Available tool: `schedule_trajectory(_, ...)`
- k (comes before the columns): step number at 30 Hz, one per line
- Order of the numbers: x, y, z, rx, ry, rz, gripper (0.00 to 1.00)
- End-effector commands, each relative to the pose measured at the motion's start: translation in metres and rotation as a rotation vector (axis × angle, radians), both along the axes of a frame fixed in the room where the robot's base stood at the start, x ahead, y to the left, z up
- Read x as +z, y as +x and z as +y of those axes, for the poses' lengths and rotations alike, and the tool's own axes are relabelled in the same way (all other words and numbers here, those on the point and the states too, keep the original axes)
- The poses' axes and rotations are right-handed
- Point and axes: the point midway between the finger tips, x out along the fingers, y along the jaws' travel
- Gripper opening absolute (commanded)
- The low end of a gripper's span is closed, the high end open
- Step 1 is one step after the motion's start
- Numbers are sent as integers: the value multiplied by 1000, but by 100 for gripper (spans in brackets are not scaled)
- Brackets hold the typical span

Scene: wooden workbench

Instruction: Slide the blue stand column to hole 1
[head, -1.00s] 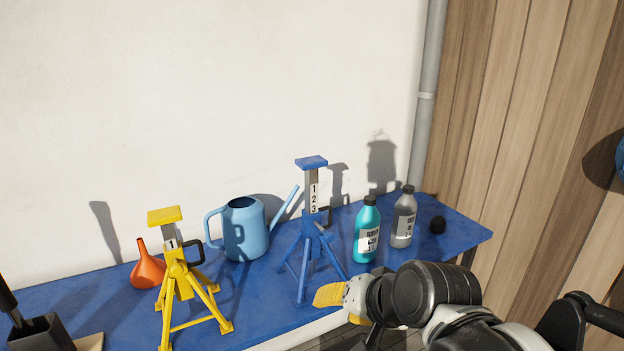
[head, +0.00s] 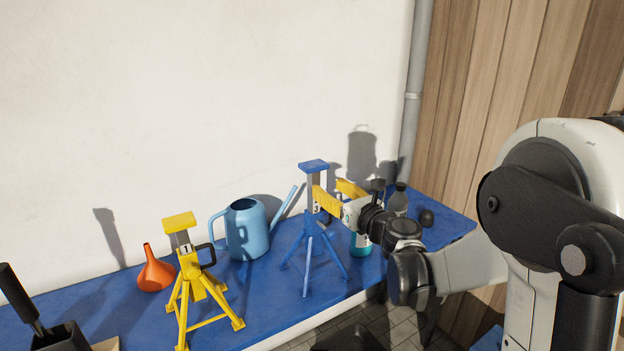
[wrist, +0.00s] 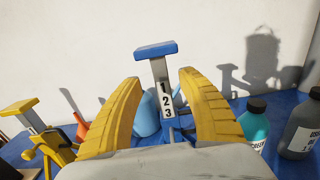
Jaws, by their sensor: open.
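The blue stand (head: 309,237) stands upright on the bench, with a flat blue top plate (head: 314,165) on its column. In the wrist view the grey column (wrist: 159,74) is raised, and its numbers 1, 2 and 3 all show. My gripper (head: 328,190) is open beside the column at its right in the head view, and its near finger covers part of the numbers. In the wrist view my yellow fingers (wrist: 160,82) stand left and right of the column, with gaps on both sides. I cannot tell how far the column reaches between them.
A yellow stand (head: 190,290) showing 1, an orange funnel (head: 154,274) and a blue watering can (head: 245,235) stand to the left. A teal bottle (wrist: 252,124) and a grey bottle (wrist: 301,128) stand close at the right. The blue bench top (head: 262,292) is clear in front of the can.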

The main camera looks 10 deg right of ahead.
Motion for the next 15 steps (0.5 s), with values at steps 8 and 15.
schedule_trajectory(8,-2,52,18,2,-3,0,47)
schedule_trajectory(15,0,71,24,0,-4,0,47)
